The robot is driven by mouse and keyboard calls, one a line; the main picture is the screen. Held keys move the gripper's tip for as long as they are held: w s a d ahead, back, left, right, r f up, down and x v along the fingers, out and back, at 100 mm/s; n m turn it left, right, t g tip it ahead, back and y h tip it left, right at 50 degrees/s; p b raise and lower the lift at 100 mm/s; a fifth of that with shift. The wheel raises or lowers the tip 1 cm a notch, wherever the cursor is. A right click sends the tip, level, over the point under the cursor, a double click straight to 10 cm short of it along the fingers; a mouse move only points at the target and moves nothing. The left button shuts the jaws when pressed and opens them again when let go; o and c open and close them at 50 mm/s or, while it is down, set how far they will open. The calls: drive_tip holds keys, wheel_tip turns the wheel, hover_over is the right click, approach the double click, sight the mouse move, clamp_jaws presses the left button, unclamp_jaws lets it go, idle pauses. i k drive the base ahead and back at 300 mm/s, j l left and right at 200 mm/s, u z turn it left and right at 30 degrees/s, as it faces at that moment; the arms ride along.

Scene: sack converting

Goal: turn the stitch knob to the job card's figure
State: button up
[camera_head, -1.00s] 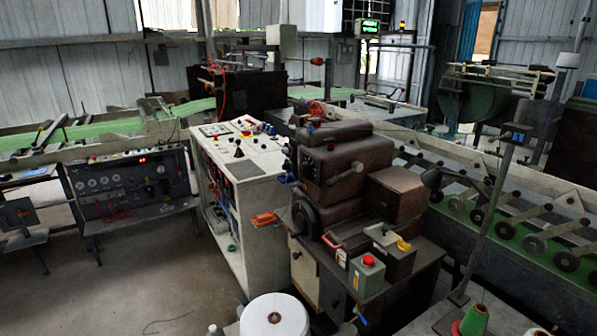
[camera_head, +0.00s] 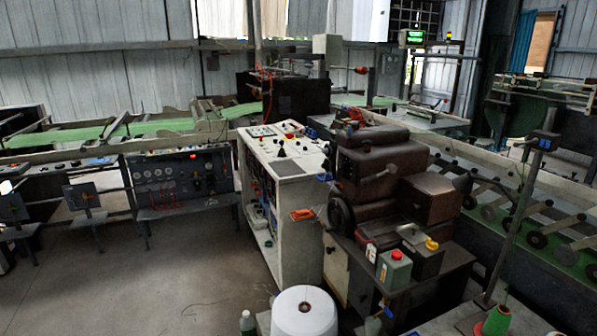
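No stitch knob or job card can be told for certain at this size. A brown machine head (camera_head: 382,160) with a dark handwheel (camera_head: 341,214) stands on a dark bench right of centre. A white control cabinet (camera_head: 283,170) with small knobs and levers on top stands left of it. A dark gauge panel (camera_head: 178,181) with dials and a red display stands further left. Small upright plates (camera_head: 81,196) at the far left carry marks too small to read. My gripper is not in view.
A white thread cone (camera_head: 304,312) and a bottle (camera_head: 248,323) stand at the front; a green cone (camera_head: 496,320) stands at front right. A red-capped green can (camera_head: 394,269) sits on the bench. Grey floor (camera_head: 160,275) is clear at left. A roller conveyor (camera_head: 530,222) runs along the right.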

sight(342, 167)
drive_tip(key=i+j, duration=0.5)
drive_tip(key=i+j+u, duration=0.1)
drive_tip(key=i+j, duration=0.35)
drive_tip(key=i, duration=0.25)
drive_tip(key=i+j, duration=0.45)
drive_tip(key=i, duration=0.2)
